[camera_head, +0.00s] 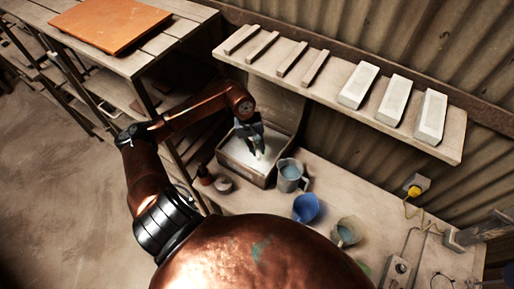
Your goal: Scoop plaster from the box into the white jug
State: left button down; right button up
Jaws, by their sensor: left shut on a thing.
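The plaster box (238,170) is a brown open box at the back of the bench, with white plaster (267,157) inside. My left gripper (257,149) reaches down into the box, close over the plaster. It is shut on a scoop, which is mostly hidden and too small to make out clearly. A pale grey-white jug (288,185) with a handle stands just right of the box with bluish contents. Another pale jug (347,232) stands further right, near the front; I cannot tell for sure which is the white jug. My right gripper is not in view.
A blue jug (305,209) stands between the pale jugs. A small brown bottle (204,175) and a round tub (223,184) stand left of the box. A shelf (325,97) with white blocks overhangs the bench. A yellow plug (414,191) and cable are at right.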

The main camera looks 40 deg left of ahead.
aim_at(260, 157)
pick_arm(q)
jog(key=shift+t+y, duration=0.4)
jog(key=shift+s+d+r+p, duration=0.3)
jog(key=shift+s+d+r, duration=1.4)
jog(key=shift+r, duration=0.1)
